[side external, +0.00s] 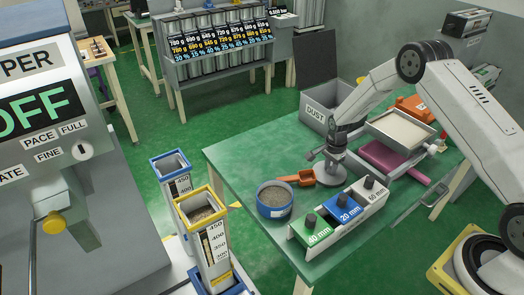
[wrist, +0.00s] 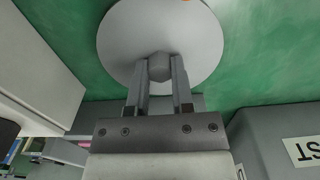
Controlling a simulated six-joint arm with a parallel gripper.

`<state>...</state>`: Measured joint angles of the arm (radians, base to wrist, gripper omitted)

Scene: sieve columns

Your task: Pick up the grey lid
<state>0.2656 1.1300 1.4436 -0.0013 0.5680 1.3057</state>
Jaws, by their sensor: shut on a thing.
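The grey lid (side external: 330,175) is a round, flat disc with a small knob in its middle. In the side external view it is at the green table's middle, just right of the orange scoop; I cannot tell whether it touches the table. My gripper (side external: 336,153) is right above it, pointing down. In the wrist view the lid (wrist: 160,22) lies beyond the fingers, and my gripper (wrist: 159,66) is shut on its knob, with one finger on each side. The underside of the lid is hidden.
A blue-rimmed pan (side external: 274,202) of grey grains stands front left, beside the orange scoop (side external: 297,179). A rack with green, blue and white blocks (side external: 345,212) stands in front. The DUST box (side external: 318,116) is behind; a sand tray (side external: 400,130) is right. The table's left part is clear.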

